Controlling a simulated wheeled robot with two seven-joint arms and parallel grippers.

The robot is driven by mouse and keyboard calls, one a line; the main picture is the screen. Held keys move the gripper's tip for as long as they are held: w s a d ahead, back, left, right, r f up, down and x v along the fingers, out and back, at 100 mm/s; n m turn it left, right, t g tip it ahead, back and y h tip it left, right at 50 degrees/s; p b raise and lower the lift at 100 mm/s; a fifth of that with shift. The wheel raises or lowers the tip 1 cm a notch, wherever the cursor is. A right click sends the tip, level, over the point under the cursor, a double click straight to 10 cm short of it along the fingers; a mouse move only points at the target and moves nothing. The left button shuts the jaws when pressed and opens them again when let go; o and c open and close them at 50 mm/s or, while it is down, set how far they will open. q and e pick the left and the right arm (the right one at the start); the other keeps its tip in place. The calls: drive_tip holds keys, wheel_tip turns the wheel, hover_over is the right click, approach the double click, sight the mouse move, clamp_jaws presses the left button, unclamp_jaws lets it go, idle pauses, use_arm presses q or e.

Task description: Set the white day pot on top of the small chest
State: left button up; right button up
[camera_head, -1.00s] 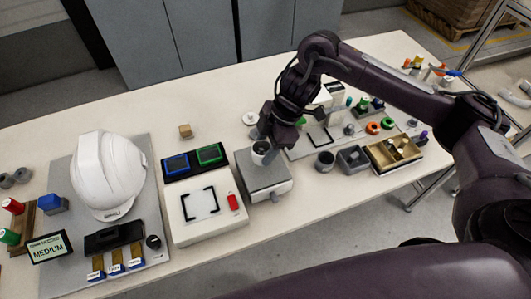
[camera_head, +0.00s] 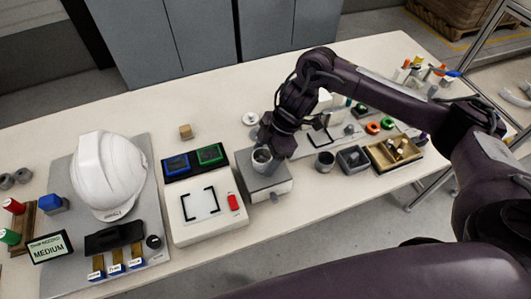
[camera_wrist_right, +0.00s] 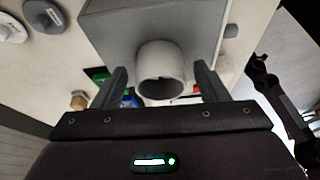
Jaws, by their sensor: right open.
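The white day pot (camera_head: 261,160), a small open cylinder, stands upright on top of the small grey chest (camera_head: 262,180), which has a knob on its front. My right gripper (camera_head: 268,152) is at the pot, above the chest. In the right wrist view its fingers (camera_wrist_right: 160,72) are open, one on each side of the pot (camera_wrist_right: 160,88), with gaps showing between. The chest's top (camera_wrist_right: 135,22) shows behind the pot. My left gripper is not in view.
A dark cup (camera_head: 325,162), a grey bin (camera_head: 352,160) and a wooden tray (camera_head: 393,168) stand to the right. A white helmet (camera_head: 108,175) sits farther left. A small wooden block (camera_head: 185,131) lies behind.

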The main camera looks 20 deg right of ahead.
drive_tip(key=shift+r, duration=0.25)
drive_tip(key=shift+d+r, duration=0.15)
drive_tip(key=shift+r, duration=0.15)
drive_tip(key=p+v, duration=0.1)
drive_tip(key=v, duration=1)
drive_tip(key=shift+s, duration=0.1)
